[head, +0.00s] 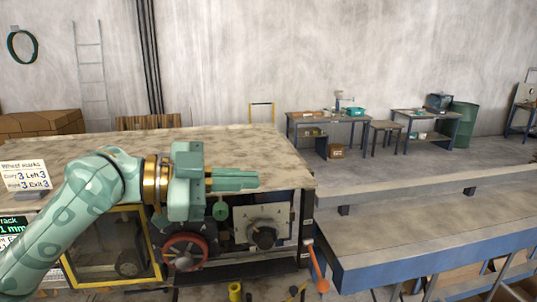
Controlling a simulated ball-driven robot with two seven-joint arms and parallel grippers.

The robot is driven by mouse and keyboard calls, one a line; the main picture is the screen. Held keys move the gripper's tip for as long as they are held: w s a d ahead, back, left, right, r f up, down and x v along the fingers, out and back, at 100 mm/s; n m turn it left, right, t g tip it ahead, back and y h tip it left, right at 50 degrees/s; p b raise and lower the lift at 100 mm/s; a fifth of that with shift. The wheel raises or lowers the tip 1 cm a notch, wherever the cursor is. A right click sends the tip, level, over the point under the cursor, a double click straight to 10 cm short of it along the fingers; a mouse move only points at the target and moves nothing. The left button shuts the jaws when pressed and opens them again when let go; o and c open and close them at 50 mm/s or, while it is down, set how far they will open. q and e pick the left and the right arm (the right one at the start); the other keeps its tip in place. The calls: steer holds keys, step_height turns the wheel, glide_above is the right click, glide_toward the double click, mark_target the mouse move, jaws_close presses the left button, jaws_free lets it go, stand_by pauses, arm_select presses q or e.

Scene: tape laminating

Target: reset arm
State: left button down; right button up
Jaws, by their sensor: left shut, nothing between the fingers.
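My left arm comes in from the left in the head view. Its green left gripper (235,180) points right in front of the laminating machine (230,142). The fingers are shut, with nothing seen between them. They overlap the front edge of the machine's mottled top in the picture; I cannot tell how far apart they are from it. My right gripper is not in view.
The machine front has a red handwheel (185,252), a dark knob (263,236) and a yellow-framed window (112,250). An orange-handled lever (318,268) stands at its right. A long grey-topped bench (420,235) with a blue edge extends right. Workbenches stand by the far wall.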

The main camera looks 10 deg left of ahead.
arm_select(q)
steer(key=s+a+f+n+t+y, duration=0.1)
steer(key=a+f+n+t+y, duration=0.2)
steer(key=f, duration=0.9)
steer(key=s+a+f+n+t+y, duration=0.1)
steer(key=f+n+y, duration=0.3)
steer(key=f, duration=0.9)
steer(key=s+a+f+n+g+y, duration=0.45)
steer(key=s+a+f+y, duration=0.8)
steer(key=s+a, duration=0.4)
steer(key=s+d+f+g+h+b, duration=0.1)
steer(key=s+d+f+h+b, duration=0.35)
steer(key=f, duration=1.55)
steer(key=d+f+g+y+b, duration=0.15)
steer(key=f+b, duration=0.55)
steer(key=f, duration=1.2)
steer(key=s+f+n+g+h+b, duration=0.2)
steer(key=s+f+b, duration=0.6)
steer(key=s+f, duration=1.1)
step_height(320, 180, down, 3)
steer(key=shift+a+f+n+g, duration=0.2)
steer(key=shift+a+n+g, duration=0.2)
steer(key=shift+n, duration=0.35)
